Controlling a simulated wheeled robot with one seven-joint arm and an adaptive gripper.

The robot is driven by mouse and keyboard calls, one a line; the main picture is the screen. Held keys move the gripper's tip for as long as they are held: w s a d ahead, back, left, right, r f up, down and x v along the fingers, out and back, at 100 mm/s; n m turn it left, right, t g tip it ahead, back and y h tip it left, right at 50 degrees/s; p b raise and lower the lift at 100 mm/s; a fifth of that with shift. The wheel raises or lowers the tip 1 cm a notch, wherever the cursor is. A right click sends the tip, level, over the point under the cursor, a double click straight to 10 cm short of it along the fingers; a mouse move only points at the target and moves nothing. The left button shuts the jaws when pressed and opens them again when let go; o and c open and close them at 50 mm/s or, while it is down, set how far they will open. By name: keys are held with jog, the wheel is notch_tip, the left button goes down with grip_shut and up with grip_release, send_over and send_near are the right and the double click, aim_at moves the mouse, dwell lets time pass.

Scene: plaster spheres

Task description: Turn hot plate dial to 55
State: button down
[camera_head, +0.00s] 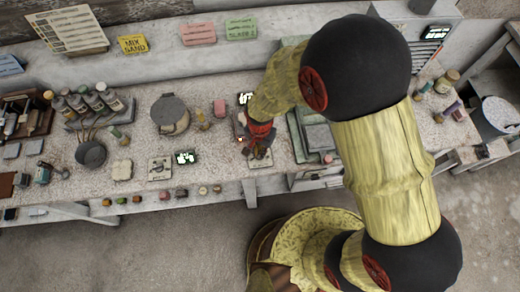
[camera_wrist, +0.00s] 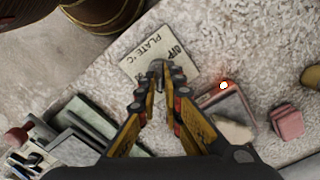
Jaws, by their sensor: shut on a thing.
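The hot plate dial panel (camera_wrist: 140,60) is a pale square plate marked "PLATE °C" and "OFF" in the wrist view. In the head view the dial panel (camera_head: 261,161) lies at the bench's front edge, partly under my gripper (camera_head: 259,149). In the wrist view my gripper (camera_wrist: 160,82) is shut on the small dark dial knob (camera_wrist: 157,67). The fingertips hide most of the knob, so its exact setting cannot be read. A grey hot plate (camera_wrist: 228,106) with a lit red light is to the right in the wrist view.
A second dial panel (camera_head: 159,168) sits to the left, beside a lit display (camera_head: 186,158). Another lit display (camera_head: 245,98) is behind my gripper. A lidded pot (camera_head: 170,114), a pink block (camera_head: 219,108) and small bottles crowd the bench. Open floor lies in front.

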jog(key=c, duration=1.9)
grip_release()
notch_tip(320, 180, up, 12)
